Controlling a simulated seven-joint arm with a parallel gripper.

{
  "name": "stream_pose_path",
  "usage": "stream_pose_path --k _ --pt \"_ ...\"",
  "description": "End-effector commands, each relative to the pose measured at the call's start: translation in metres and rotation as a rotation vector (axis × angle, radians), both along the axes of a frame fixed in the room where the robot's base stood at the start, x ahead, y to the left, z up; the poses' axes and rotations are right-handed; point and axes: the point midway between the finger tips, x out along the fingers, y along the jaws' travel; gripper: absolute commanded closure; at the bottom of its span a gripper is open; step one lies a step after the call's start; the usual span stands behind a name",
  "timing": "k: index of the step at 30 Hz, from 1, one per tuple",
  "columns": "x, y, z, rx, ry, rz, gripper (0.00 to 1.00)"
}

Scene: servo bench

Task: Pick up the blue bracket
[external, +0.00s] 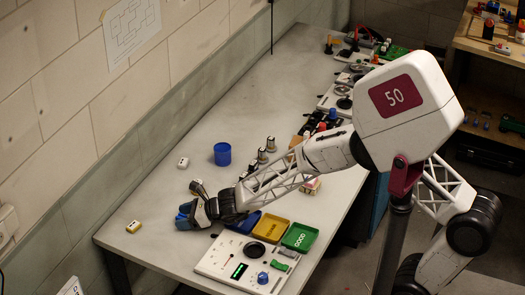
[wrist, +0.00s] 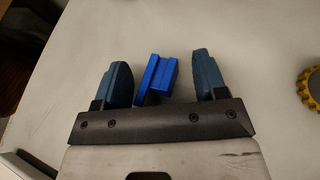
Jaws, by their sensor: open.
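The blue bracket (wrist: 158,76) shows in the wrist view as a small, bright blue stepped piece. It lies between the two dark blue fingers of my gripper (wrist: 164,84), closer to the left finger. The gripper is open, with a clear gap on the right side of the bracket. A small gap seems to show on its left side too. In the external view my gripper (external: 185,215) is low over the left part of the bench, and I cannot make out the bracket apart from the blue fingers there.
A blue cup (external: 222,154), a white block (external: 183,162) and a yellow-and-white block (external: 133,227) stand nearby on the bench (external: 255,105). Yellow (external: 272,228) and green (external: 300,237) trays and a white control panel (external: 225,262) are right of the gripper. A yellow knurled ring (wrist: 308,87) is at the wrist view's right edge.

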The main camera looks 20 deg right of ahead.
Motion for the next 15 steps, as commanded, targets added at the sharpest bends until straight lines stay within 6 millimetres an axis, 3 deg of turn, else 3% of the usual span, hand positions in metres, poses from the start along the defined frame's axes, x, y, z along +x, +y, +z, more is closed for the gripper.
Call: stream_pose_path --k 4,15 --pt "0.0 0.0 0.0001 0.0 0.0 0.0 0.38" --pt "0.0 0.0 0.0001 0.0 0.0 0.0 0.94"
